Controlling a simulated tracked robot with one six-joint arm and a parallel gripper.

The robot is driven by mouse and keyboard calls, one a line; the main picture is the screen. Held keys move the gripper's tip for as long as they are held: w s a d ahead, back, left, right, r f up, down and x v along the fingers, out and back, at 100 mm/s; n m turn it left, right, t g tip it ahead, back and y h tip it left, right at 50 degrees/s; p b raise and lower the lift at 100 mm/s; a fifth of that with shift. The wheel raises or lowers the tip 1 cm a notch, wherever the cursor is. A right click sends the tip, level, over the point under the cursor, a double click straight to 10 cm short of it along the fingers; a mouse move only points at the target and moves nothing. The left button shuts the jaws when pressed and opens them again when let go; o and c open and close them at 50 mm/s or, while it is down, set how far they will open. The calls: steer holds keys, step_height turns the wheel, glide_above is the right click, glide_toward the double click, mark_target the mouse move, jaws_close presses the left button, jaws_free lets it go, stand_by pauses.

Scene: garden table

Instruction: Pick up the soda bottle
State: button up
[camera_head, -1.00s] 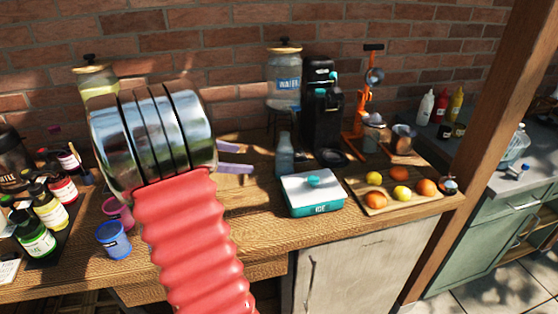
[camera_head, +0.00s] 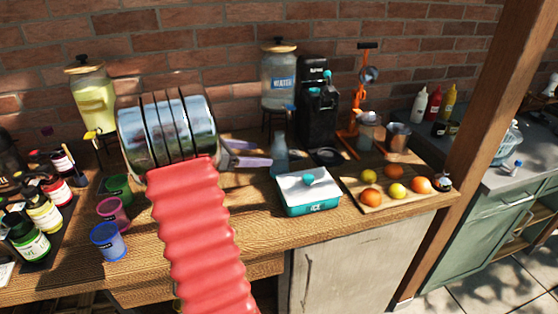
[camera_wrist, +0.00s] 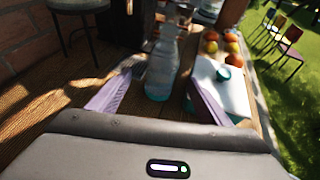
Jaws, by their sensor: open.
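The soda bottle (camera_head: 279,156) is a clear, bluish bottle standing upright on the wooden table, left of and behind the ice box. My gripper (camera_head: 258,154) is open, its two pale purple fingers pointing right toward the bottle. In the wrist view the bottle (camera_wrist: 162,66) stands ahead, between the lines of the open fingers (camera_wrist: 155,95). Its base is near the fingertips. I cannot tell exactly how far the bottle reaches between them.
A white-and-teal ice box (camera_head: 307,191) stands close to the bottle's right. A black drink machine (camera_head: 316,110) and a water dispenser (camera_head: 280,80) stand behind. A wooden board (camera_head: 377,203) with fruit is farther right. Several coloured cups, one blue (camera_head: 108,241), stand at left.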

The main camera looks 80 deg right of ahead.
mark_target(279, 157)
steer(key=shift+x, duration=2.25)
steer(key=x, duration=0.4)
steer(key=shift+s+a+f, duration=0.15)
steer(key=shift+a+f, duration=0.1)
steer(key=shift+f, duration=0.1)
steer(key=shift+s+d+f, duration=0.2)
steer(key=shift+s+d, duration=0.1)
steer(key=shift+d, duration=0.05)
steer(key=shift+c, duration=0.6)
steer(key=c, duration=1.4)
